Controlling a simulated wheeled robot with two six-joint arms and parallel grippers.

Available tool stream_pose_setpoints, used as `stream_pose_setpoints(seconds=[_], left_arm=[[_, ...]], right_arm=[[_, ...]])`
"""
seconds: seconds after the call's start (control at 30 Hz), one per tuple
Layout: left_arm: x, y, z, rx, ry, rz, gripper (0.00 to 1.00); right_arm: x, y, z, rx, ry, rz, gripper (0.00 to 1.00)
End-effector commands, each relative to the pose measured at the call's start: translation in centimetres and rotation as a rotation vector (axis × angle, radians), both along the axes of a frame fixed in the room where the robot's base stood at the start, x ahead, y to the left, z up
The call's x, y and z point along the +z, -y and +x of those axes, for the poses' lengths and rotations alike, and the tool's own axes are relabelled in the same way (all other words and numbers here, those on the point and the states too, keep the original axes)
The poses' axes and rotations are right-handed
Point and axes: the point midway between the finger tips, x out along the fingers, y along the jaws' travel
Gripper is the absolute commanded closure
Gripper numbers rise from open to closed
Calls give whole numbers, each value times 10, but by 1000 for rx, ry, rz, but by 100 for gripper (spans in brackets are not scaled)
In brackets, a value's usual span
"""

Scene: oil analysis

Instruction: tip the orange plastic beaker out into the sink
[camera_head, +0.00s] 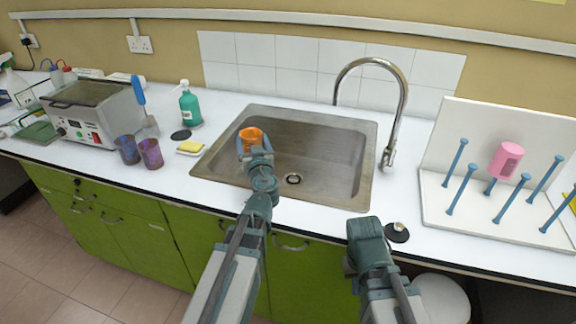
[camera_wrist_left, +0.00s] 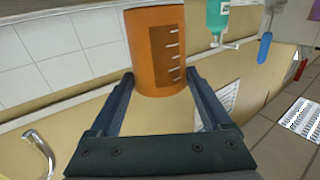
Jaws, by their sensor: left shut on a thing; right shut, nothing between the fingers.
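The orange plastic beaker (camera_head: 251,134) is above the left part of the steel sink (camera_head: 320,150). My left gripper (camera_head: 255,152) is shut on it. That view is turned over, with the green bottle's pump pointing down. I cannot tell exactly how far the beaker is tilted, and its contents do not show. My right gripper (camera_head: 365,228) is shut and empty in front of the counter's front edge, right of the sink.
A curved tap (camera_head: 398,100) stands at the sink's right rear. Left of the sink are a yellow sponge (camera_head: 190,147), a green bottle (camera_head: 189,104) and two dark beakers (camera_head: 151,154). A drying rack (camera_head: 455,205) with a pink beaker (camera_head: 506,160) stands at right.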

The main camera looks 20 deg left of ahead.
Motion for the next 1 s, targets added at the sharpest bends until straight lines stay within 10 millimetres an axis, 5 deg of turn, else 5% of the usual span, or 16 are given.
stream_pose_setpoints(seconds=[0.8, 1.0], left_arm=[[-23, 36, 32, -2, -305, 355, 72], [-48, 47, 42, -1, -385, 448, 72]], right_arm=[[-3, 0, 0, 0, 0, 0, 100], [-23, 0, 0, 0, 0, 0, 100]])
